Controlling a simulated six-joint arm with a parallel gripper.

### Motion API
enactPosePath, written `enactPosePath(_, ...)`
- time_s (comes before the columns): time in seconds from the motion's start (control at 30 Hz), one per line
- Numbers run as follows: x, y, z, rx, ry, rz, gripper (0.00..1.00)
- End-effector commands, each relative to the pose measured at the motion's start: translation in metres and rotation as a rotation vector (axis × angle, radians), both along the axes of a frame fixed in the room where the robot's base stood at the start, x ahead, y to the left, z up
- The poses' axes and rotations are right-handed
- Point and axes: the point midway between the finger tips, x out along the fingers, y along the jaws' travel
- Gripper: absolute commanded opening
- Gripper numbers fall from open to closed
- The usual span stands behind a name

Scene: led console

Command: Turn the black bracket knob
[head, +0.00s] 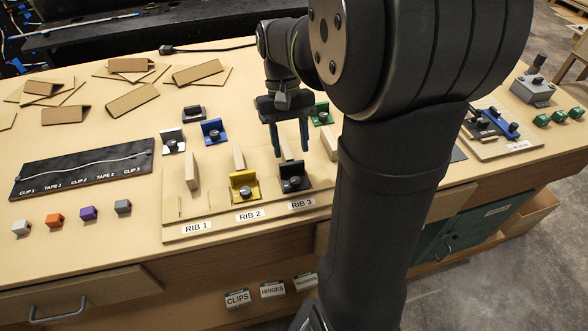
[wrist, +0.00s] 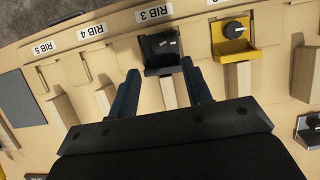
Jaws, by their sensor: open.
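The black bracket (head: 293,173) stands at the RIB 3 label against a wooden rib, with a round black knob (head: 295,182) on its front. In the wrist view the black bracket (wrist: 161,66) and its knob (wrist: 164,42) lie beyond the fingertips, roughly between them. My gripper (head: 291,153) is open and empty, with its blue fingers pointing down behind and above the black bracket. In the wrist view my gripper (wrist: 160,75) shows both fingers apart, with nothing between them that I can see held.
A yellow bracket (head: 244,188) stands beside it at RIB 2. Blue (head: 213,131), white (head: 173,141) and green (head: 321,114) brackets stand farther back. Wooden ribs (head: 192,172) rise from the board. A black clip strip (head: 80,171) lies at left. My arm hides the board's right part in the head view.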

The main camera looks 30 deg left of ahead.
Motion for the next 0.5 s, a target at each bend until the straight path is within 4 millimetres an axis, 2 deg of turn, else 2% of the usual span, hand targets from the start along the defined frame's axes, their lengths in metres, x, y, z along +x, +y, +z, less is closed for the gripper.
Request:
enactPosePath(0.1,-0.007,-0.008,-0.024,-0.003,0.002,-0.001,0.45)
enactPosePath(0.23,-0.013,-0.014,-0.045,-0.002,0.002,-0.001,0.45)
enactPosePath(0.5,-0.019,-0.020,-0.065,-0.001,0.000,-0.001,0.45)
